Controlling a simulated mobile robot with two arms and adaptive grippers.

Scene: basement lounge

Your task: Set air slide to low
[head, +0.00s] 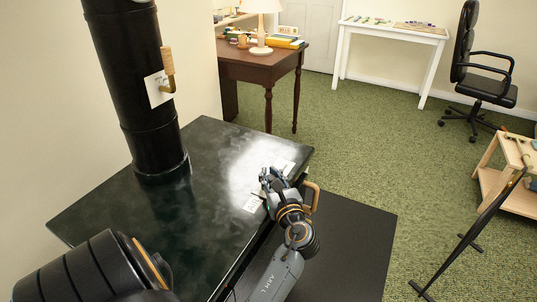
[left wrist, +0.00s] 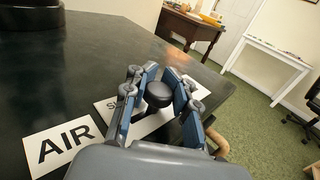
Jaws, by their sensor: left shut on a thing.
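The dark stove top (head: 110,215) fills the left and middle of the head view. In the left wrist view, a round black knob (left wrist: 158,94) sits between the fingers of my left gripper (left wrist: 160,88). The gripper is shut on this knob. A white label reading "AIR" (left wrist: 62,143) lies beside it, and a second label (left wrist: 106,106) starting with "S" is partly hidden by the fingers. In the head view my left gripper (head: 270,180) is at the stove's right front edge and hides the knob. The right gripper does not show.
A black flue pipe (head: 128,80) with a wooden-handled lever (head: 167,62) rises from the stove. A wooden handle (head: 312,196) sticks out beside my left gripper. A dark floor pad (head: 350,245) lies at the right front. Green carpet beyond is mostly clear.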

